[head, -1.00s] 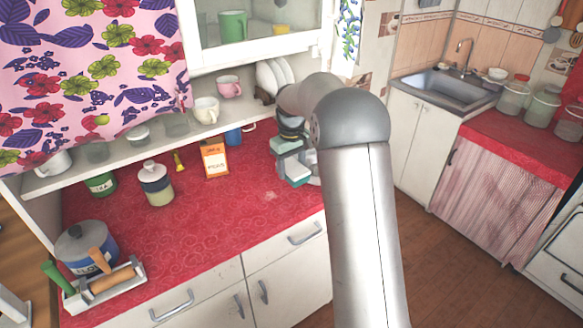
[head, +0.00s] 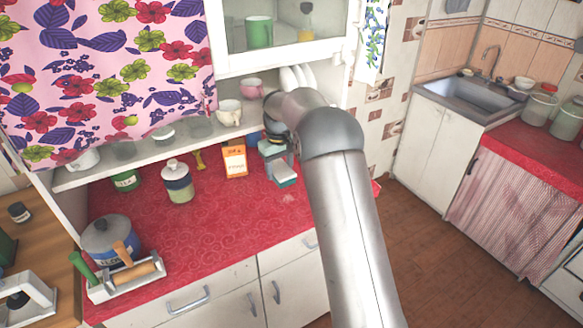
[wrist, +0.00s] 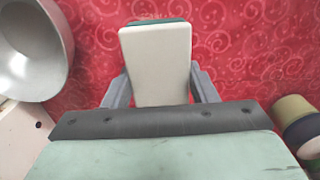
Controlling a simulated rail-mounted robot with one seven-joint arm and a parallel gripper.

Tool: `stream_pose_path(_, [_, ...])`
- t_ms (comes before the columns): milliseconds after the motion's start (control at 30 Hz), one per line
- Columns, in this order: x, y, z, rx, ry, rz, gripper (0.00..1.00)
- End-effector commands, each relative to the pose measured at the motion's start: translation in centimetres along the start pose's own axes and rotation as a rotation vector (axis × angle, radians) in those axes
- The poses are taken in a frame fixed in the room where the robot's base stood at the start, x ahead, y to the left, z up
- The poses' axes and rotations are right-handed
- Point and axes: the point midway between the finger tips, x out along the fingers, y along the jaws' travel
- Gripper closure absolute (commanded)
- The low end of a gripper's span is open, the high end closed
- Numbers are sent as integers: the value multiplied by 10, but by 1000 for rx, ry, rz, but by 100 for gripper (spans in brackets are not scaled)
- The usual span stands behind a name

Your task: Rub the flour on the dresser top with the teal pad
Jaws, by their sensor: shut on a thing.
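The dresser top (head: 215,225) is covered in red swirl-patterned oilcloth. The flour (head: 289,198) is a faint pale patch on it, near the front edge and left of my arm. My gripper (head: 277,160) is shut on the teal pad (head: 285,178), just behind the flour in the head view. In the wrist view the pad (wrist: 156,65) sits between the two fingers, with a broad whitish face and a teal edge at the far end. I cannot tell whether the pad touches the cloth.
An orange-and-white carton (head: 234,160), a lidded jar (head: 177,183) and a blue-banded pot (head: 110,243) stand to the left. The wrist view shows a metal bowl (wrist: 35,55) at left. The middle cloth is clear.

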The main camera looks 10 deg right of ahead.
Motion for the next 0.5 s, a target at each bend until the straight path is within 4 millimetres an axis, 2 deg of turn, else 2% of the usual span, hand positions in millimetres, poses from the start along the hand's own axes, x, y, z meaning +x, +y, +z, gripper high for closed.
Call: stream_pose_path(500, [47, 1, 1, 2, -1, 0, 66])
